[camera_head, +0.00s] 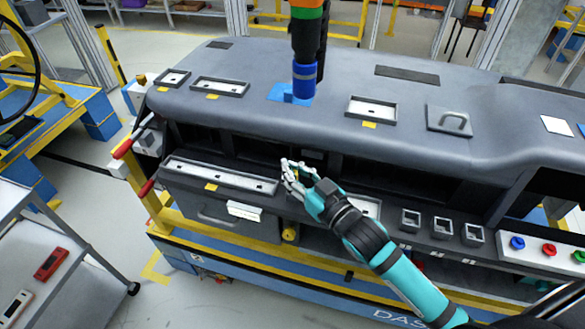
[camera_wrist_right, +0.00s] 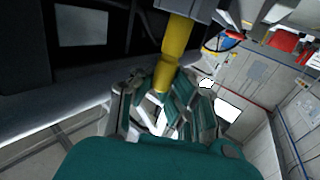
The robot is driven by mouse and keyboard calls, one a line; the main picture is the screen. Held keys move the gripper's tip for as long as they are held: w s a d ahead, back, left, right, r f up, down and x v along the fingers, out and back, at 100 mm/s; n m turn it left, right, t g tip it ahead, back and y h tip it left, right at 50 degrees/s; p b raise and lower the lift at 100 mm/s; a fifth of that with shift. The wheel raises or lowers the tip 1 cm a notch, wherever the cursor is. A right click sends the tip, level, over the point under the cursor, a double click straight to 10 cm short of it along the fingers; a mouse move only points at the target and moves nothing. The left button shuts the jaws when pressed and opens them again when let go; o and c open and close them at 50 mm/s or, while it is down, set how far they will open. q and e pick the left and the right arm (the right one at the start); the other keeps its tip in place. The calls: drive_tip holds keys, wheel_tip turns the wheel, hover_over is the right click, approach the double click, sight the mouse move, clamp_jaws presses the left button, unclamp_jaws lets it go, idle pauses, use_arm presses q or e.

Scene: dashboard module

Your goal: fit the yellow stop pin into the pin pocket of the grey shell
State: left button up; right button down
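My right gripper (camera_head: 293,168) is in front of the dark opening in the grey shell (camera_head: 270,125). In the right wrist view, the yellow stop pin (camera_wrist_right: 175,52) is a stepped cylinder with its narrow end between the fingertips of this gripper (camera_wrist_right: 162,98). The fingers look closed around that end. The pin's thick end meets the edge of a grey block (camera_wrist_right: 190,8) at the top of that view; whether they touch is unclear. In the head view I cannot make out the pin in the fingers. I cannot identify the pin pocket. My left gripper is not in view.
A hanging tool with a blue end (camera_head: 304,78) stands over a blue patch on the shell. A yellow round end (camera_head: 290,233) shows below the gripper. Three small square cups (camera_head: 442,227) and a button panel (camera_head: 545,248) lie to the right. A cart (camera_head: 45,270) stands at left.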

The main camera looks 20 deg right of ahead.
drive_tip(key=shift+f, duration=0.4)
drive_tip(key=c, duration=1.4)
unclamp_jaws()
drive_tip(key=v, duration=1.2)
